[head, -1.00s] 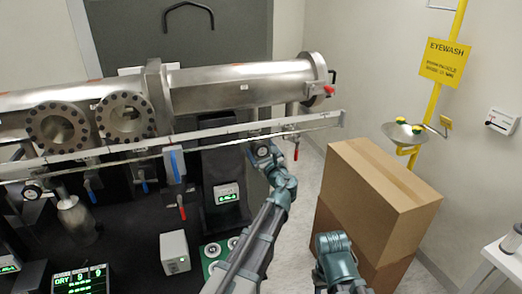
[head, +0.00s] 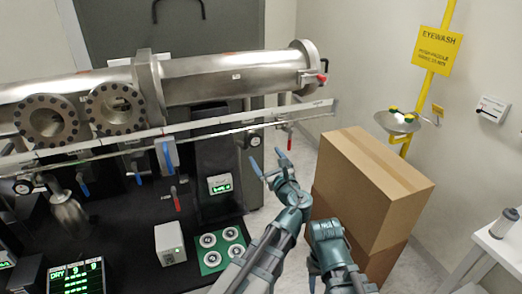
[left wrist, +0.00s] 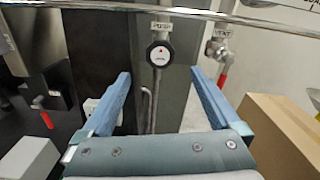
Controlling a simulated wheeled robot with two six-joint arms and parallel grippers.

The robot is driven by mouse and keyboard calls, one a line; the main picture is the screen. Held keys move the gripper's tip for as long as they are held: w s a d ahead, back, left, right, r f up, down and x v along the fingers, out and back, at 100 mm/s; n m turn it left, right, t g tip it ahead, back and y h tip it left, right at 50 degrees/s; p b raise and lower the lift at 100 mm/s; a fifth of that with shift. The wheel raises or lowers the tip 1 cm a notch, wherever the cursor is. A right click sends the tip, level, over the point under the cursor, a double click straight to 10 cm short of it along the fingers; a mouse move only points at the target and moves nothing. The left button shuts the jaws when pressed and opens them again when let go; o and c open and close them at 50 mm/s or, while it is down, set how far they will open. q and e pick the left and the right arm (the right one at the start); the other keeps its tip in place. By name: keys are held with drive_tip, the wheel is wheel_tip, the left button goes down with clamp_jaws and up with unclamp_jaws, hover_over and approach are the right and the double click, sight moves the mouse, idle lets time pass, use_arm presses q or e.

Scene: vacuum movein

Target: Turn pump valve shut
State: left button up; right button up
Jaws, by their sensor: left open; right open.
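The pump valve is a round black knob with a white face and a small red mark (left wrist: 160,54), under a "PUMP" label in the left wrist view. It also shows in the head view (head: 255,141), below the long metal rail. My left gripper (head: 268,162) is open and empty, in front of and slightly below the knob. In the left wrist view its two blue fingers (left wrist: 158,84) stand wide apart, with the knob beyond and between them, not touched. My right arm is at the lower centre of the head view; its fingers do not show.
The vent valve with a red handle (left wrist: 222,80) hangs right of the knob. The metal rail (head: 190,133) runs above it. Stacked cardboard boxes (head: 375,185) stand at the right. A small display box (head: 220,184) and a green pad (head: 232,234) are below left.

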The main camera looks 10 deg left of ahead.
use_arm(q)
drive_tip(key=shift+v, duration=0.95)
drive_tip(key=shift+a, duration=0.1)
drive_tip(key=s+a+f+n+g+h, duration=0.2)
drive_tip(key=s+a+f+n+g, duration=0.3)
drive_tip(key=f+n, duration=0.45)
drive_tip(key=s+a+f+n+g+h, duration=0.25)
drive_tip(key=s+f+n+g, duration=0.35)
drive_tip(key=f+n, duration=0.3)
drive_tip(key=s+d+f+n+g+h, duration=0.2)
drive_tip(key=s+d, duration=0.4)
drive_tip(key=d, duration=0.2)
drive_tip(key=s+d+f+n+g+h+b, duration=0.1)
drive_tip(key=s+d+f+n+g+h, duration=0.1)
drive_tip(key=s+d, duration=0.5)
drive_tip(key=shift+d+f+n+b, duration=0.3)
drive_tip(key=shift+d+f+n, duration=0.05)
drive_tip(key=shift+d+f, duration=0.2)
drive_tip(key=shift+c, duration=0.4)
